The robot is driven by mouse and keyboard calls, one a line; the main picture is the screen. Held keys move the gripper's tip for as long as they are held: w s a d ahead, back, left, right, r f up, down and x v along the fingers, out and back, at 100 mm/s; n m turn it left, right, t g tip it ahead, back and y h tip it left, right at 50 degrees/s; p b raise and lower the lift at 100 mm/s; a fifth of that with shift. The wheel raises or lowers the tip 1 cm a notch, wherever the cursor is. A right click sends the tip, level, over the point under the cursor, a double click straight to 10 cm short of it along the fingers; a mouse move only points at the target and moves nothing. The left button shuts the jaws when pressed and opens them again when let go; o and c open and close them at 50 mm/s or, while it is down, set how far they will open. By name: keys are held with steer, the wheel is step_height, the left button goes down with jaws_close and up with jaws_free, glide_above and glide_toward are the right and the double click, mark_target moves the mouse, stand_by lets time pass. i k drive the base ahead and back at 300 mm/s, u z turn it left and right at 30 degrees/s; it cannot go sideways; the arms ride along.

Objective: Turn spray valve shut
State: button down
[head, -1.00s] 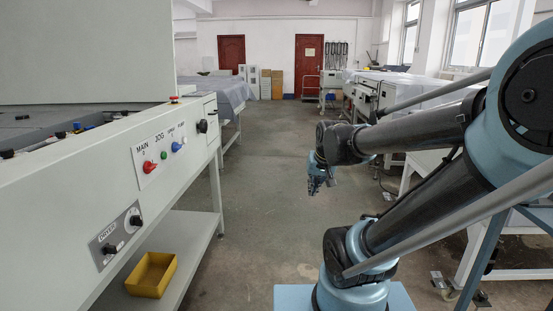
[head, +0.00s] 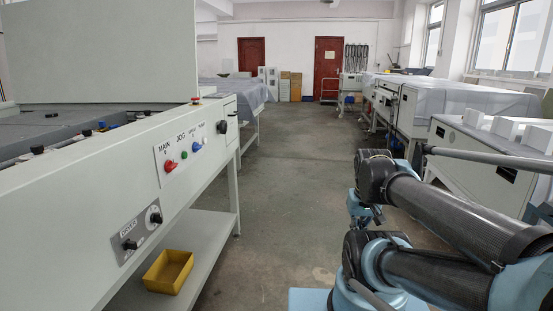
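The plate processor (head: 95,215) is a long pale machine along the left. Its front panel (head: 181,160) carries a red knob (head: 170,165), a small green button (head: 184,155), a blue knob (head: 196,146) and a white one (head: 205,140). A black knob (head: 222,127) sits on a separate plate to the right. The small lettering is unclear, so I cannot tell which one is the spray valve. My gripper (head: 358,210) is small, right of centre, well apart from the machine, and partly hidden by my arm. Its fingers are not clear.
A dryer panel (head: 141,232) with two black knobs is lower on the machine. A yellow bin (head: 168,271) sits on the lower shelf (head: 205,250). A red button (head: 196,100) tops the machine. Covered tables stand farther back and right. The floor aisle (head: 290,190) is clear.

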mark_target(196, 147)
steer(key=u, duration=1.4)
